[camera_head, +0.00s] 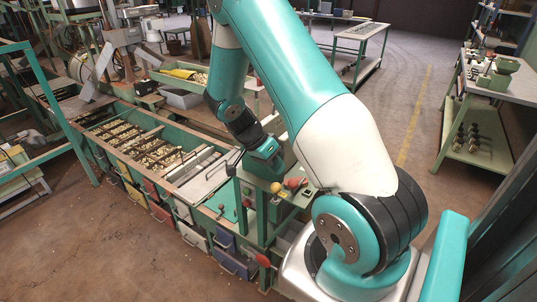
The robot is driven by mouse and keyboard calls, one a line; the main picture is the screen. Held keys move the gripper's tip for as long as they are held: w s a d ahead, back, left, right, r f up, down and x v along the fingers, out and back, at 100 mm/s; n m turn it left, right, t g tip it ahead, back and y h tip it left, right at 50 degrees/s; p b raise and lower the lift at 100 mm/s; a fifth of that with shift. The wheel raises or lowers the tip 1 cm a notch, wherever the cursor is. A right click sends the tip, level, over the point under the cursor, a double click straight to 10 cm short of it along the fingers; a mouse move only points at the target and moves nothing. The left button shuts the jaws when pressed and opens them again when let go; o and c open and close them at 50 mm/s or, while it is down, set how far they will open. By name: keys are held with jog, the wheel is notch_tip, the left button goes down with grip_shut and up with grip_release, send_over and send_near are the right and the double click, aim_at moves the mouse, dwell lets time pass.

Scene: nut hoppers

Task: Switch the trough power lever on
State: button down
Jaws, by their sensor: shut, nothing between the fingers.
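A green control stand (284,200) at the right end of the trough carries a yellow ball knob (276,187) and a red-orange knob (293,184). Which of these is the power lever, and its position, I cannot tell. The long green trough (215,207) holds nuts in several divided sections. My gripper (263,166) is shut and empty. It is just above and behind the knobs, apart from them as far as I can see. Its fingertips are small and partly hidden by the wrist.
Small coloured bins (160,213) line the trough's front. A red knob (262,260) sits low on the stand. A workbench (500,90) stands at the right, and another table (362,32) at the back. The floor between them is clear. My own arm covers the middle.

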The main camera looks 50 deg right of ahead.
jog(key=shift+x, duration=1.5)
